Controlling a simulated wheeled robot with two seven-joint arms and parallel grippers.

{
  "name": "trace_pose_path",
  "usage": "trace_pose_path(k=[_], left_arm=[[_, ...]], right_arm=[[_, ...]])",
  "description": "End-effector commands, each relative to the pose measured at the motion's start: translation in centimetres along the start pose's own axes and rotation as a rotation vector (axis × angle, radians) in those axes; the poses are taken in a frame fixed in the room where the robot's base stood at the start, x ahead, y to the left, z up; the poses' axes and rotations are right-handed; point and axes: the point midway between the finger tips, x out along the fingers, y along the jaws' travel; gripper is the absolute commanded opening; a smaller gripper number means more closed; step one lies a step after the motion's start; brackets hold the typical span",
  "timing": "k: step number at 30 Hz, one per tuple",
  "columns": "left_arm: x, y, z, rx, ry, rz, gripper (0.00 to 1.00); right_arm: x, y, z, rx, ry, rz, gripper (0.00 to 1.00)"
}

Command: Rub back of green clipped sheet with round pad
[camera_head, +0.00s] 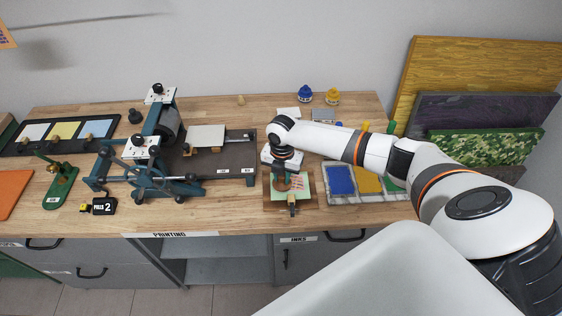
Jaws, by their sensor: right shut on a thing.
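The light green sheet (305,191) lies on a small wooden board (312,206) near the front of the bench. A small clip (292,204) shows at its front edge. My right gripper (281,176) reaches down from above over the sheet and is shut on the round pad (296,182), a small brownish shape low over the sheet. The gripper and wrist hide part of the sheet and pad, and I cannot tell whether the pad touches the sheet. My left gripper is not in view.
A printing press (157,150) with a dark bed stands to the left. An ink tray (341,180) with blue, yellow and green sections lies just right of the board. Blue (305,94) and yellow (332,97) ink pots stand behind.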

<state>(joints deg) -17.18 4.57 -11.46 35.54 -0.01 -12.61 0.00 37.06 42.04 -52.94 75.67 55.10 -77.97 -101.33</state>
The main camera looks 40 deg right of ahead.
Motion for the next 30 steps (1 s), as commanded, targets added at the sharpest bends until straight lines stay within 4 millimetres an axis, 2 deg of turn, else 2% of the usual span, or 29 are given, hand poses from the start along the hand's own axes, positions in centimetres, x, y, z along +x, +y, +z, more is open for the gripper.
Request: trace_pose_path(k=[4,30], left_arm=[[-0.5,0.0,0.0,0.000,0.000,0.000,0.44],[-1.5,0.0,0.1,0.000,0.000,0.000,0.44]], right_arm=[[-0.1,1.0,-0.4,0.002,0.000,0.004,0.06],[0.1,3.8,-1.5,0.001,-0.001,0.005,0.06]])
